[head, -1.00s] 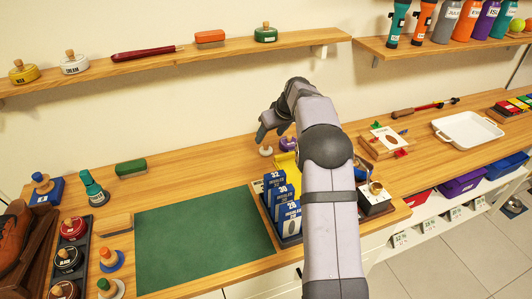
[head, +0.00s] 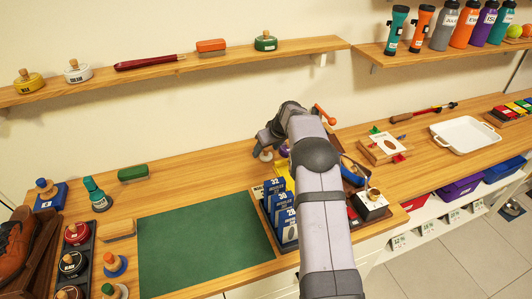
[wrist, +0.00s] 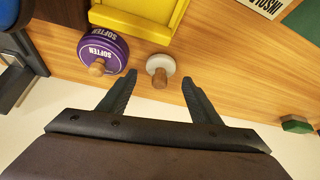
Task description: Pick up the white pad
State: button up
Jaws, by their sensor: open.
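The white pad (wrist: 161,66) is a small round disc with a wooden knob, lying on the wooden counter. In the head view the white pad (head: 266,155) shows just below the fingers. My gripper (wrist: 158,86) is open and empty, with its two dark fingers pointing towards the pad. In the wrist view the knob lies between the lines of the two fingers, near their tips. In the head view my gripper (head: 263,143) is at the back of the counter, close to the wall.
A purple tin marked SOFTEN (wrist: 103,52) stands close to the left of the pad. A yellow tray (wrist: 140,18) lies just beyond the pad. Blue size cards (head: 283,212) stand beside the green mat (head: 200,243).

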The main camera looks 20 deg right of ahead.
jog(key=shift+x, duration=0.75)
jog(key=c, duration=1.2)
jog(key=shift+r, duration=0.15)
notch_tip(320, 180, up, 10)
jog(key=shift+f+b, duration=0.1)
jog(key=shift+b, duration=0.65)
